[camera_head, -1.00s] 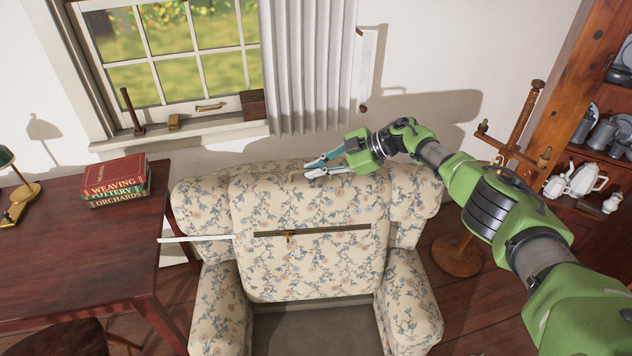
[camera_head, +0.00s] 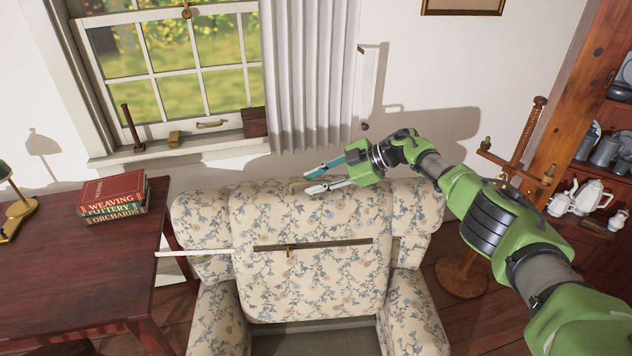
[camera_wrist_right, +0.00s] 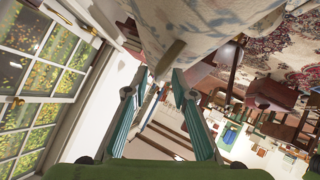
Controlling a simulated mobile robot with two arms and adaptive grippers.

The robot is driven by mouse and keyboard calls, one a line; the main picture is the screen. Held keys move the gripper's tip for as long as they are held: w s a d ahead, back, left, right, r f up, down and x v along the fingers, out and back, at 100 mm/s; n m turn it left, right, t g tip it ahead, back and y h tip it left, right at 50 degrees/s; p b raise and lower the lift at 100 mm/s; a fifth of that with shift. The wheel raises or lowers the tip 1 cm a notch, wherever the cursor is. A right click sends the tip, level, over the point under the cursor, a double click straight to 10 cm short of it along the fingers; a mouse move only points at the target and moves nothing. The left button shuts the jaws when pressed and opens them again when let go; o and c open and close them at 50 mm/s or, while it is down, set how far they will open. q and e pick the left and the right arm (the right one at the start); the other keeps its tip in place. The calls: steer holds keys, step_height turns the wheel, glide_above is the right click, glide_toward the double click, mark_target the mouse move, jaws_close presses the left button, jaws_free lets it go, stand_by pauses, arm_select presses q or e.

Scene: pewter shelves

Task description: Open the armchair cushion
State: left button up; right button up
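The floral armchair cushion (camera_head: 320,215) stands upright as the back of the armchair (camera_head: 210,222). A dark slit with a brass-coloured strip (camera_head: 335,244) runs across it, with a small brass piece (camera_head: 289,251) hanging at it. My right gripper (camera_head: 312,181) is open and appears empty at the cushion's top edge. In the right wrist view, my open fingers (camera_wrist_right: 157,88) point at a short beige rod-like piece (camera_wrist_right: 167,59) by the floral fabric (camera_wrist_right: 215,25). I cannot tell whether they touch it. My left gripper is not in view.
A dark red desk (camera_head: 75,270) with stacked books (camera_head: 112,195) stands left. A thin white bar (camera_head: 195,253) lies between desk and chair. Behind are a window (camera_head: 170,65) and curtain (camera_head: 305,75). A wooden stand (camera_head: 463,275) and a shelf cabinet (camera_head: 575,110) are at the right.

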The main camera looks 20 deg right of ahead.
steer(key=shift+f, duration=0.1)
steer(key=v, duration=1.2)
